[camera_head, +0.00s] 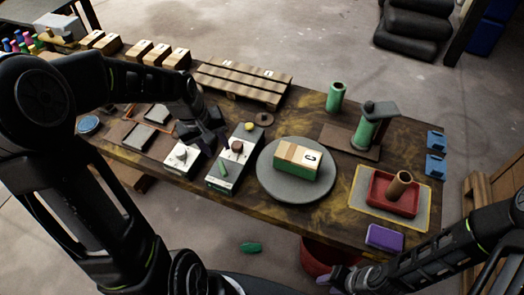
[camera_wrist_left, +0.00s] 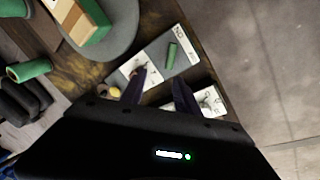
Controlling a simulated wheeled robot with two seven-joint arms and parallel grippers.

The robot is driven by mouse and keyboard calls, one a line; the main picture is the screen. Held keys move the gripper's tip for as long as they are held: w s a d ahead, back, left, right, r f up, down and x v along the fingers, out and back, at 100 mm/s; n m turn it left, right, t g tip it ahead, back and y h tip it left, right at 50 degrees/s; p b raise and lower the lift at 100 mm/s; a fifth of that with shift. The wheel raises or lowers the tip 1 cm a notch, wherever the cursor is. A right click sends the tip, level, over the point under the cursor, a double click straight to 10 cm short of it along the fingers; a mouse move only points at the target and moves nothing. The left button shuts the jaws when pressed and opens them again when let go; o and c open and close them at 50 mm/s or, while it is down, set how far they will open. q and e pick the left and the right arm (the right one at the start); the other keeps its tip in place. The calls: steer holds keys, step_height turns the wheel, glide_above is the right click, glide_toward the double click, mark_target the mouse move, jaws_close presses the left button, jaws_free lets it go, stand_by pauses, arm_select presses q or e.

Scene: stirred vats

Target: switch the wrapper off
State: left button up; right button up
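The wrapper's round grey turntable (camera_head: 268,186) carries a green and tan box (camera_head: 298,160) marked C. Left of it is a long grey and white control panel (camera_head: 214,183) with a green lever (camera_head: 223,168) and a brown knob (camera_head: 237,146). The panel's green lever also shows in the left wrist view (camera_wrist_left: 172,53). My left gripper (camera_head: 216,142) is over the near side of the panel's knob end. Its fingers stand apart with nothing between them in the left wrist view (camera_wrist_left: 158,92). My right gripper (camera_head: 332,280) is off the table's front edge; its finger gap is unclear.
A smaller white panel with a knob (camera_head: 182,157) stands left of the control panel. A green post with a dark arm (camera_head: 366,130) and a red tray (camera_head: 390,203) stand at the right. A pallet (camera_head: 245,85) lies behind.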

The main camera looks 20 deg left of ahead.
mark_target(222, 168)
arm_select(q)
steer(key=shift+s+d+f+n+g, duration=0.15)
steer(key=shift+s+g, duration=0.1)
steer(key=shift+s, duration=0.35)
steer(key=shift+s+d+n+g, duration=0.15)
steer(key=shift+s+g, duration=0.1)
steer(key=shift+s, duration=0.3)
steer(key=shift+w+d+f+p, duration=0.1)
steer(key=shift+w+d+f, duration=0.1)
steer(key=shift+f, duration=1.1)
steer(key=shift+w+d+f+p, duration=0.1)
steer(key=shift+w+f, duration=0.05)
steer(key=shift+f, duration=1.1)
steer(key=shift+w+d+f+p, duration=0.1)
steer(key=shift+w+d+f, duration=0.1)
steer(key=shift+f, duration=1.1)
steer(key=shift+c, duration=0.3)
jaws_close()
